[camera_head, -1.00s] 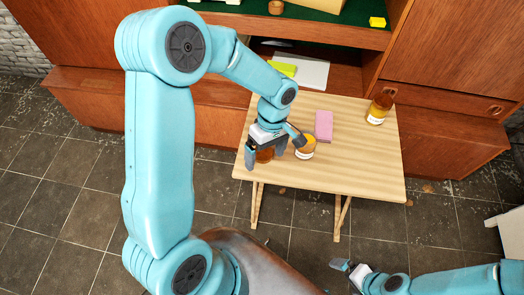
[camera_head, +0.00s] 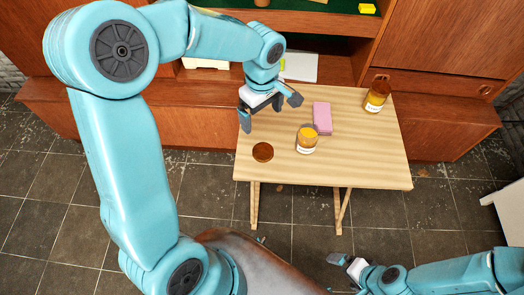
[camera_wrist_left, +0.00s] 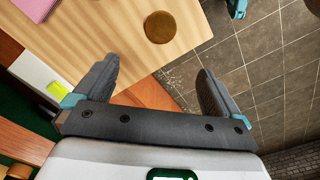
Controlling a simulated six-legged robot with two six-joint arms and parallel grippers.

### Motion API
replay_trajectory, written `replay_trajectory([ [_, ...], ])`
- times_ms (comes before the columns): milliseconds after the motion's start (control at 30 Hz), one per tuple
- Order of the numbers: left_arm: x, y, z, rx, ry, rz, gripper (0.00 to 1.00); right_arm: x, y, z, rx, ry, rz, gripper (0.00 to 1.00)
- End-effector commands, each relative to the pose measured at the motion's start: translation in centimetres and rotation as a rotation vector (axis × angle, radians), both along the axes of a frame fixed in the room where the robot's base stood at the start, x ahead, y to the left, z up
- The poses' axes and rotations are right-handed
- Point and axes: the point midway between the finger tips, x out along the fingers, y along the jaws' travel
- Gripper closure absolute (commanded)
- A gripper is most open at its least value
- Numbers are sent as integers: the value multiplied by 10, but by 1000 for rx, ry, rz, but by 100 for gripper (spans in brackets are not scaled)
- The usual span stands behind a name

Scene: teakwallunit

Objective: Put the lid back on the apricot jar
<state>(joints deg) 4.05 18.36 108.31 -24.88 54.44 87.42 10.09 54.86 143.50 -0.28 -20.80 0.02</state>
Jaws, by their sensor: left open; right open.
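An open glass jar with orange content and a white label (camera_head: 307,145) stands upright on the wooden table; its label is too small to read. A round brown lid (camera_head: 262,152) lies flat on the table to the left of this jar, apart from it. The lid also shows in the left wrist view (camera_wrist_left: 160,27). My left gripper (camera_head: 270,111) is open and empty, behind the lid in the head view and near the table's left edge. In the left wrist view, my left gripper (camera_wrist_left: 157,72) has nothing between its fingers. My right gripper (camera_head: 333,273) is open, low in front of the table.
A pink block (camera_head: 322,118) lies behind the open jar. The wooden table (camera_head: 365,165) is clear at front and right. A wooden wall unit (camera_head: 430,110) stands behind it.

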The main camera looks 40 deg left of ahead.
Motion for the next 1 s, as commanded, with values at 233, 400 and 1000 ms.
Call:
replay_trajectory([
  [233,-1,1,-46,-1,8,-2,2,0,0,-2,0,0,0,0],
  [400,-1,1,-82,0,7,-4,2,0,0,-3,0,0,0,0],
  [1000,-1,2,-112,0,3,-3,2,0,0,-2,0,0,0,0],
])
